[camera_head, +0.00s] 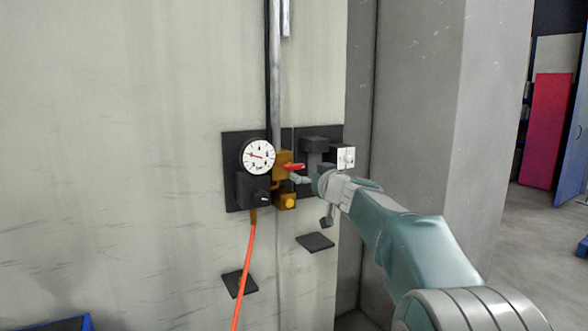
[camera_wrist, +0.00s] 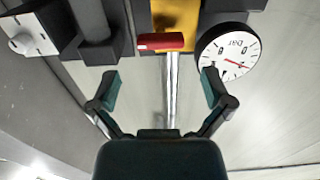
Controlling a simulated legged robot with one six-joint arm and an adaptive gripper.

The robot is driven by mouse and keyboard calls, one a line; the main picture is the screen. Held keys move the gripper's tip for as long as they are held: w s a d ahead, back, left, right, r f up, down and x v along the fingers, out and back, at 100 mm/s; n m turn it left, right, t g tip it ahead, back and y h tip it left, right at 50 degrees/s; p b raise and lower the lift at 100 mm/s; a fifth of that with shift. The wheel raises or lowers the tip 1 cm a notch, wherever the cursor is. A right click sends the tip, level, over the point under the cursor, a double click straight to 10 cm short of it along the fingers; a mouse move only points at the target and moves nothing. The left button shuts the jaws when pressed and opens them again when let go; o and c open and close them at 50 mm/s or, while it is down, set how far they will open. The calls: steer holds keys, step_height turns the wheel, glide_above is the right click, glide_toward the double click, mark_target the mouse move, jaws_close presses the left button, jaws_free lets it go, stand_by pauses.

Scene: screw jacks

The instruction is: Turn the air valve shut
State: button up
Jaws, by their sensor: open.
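The air valve has a red handle (camera_head: 294,167) on a brass-yellow body (camera_head: 283,187), set on a grey upright pipe on the wall. The handle lies roughly level across the pipe. In the wrist view, which is upside down, the red handle (camera_wrist: 161,41) is at top centre, beyond the fingertips. My gripper (camera_head: 310,188) is just right of and below the handle in the head view. In the wrist view my gripper (camera_wrist: 160,88) is open and empty, its two teal fingers spread to either side of the pipe. It appears apart from the handle.
A round dial gauge (camera_head: 258,157) sits close left of the valve, with an orange hose (camera_head: 243,270) below. A white switch box (camera_head: 345,157) and dark fittings (camera_head: 314,146) are close on the right. A grey column stands further right. Bare wall lies to the left.

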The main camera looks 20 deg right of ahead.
mark_target(296, 169)
steer(key=x, duration=0.7)
steer(key=c, duration=1)
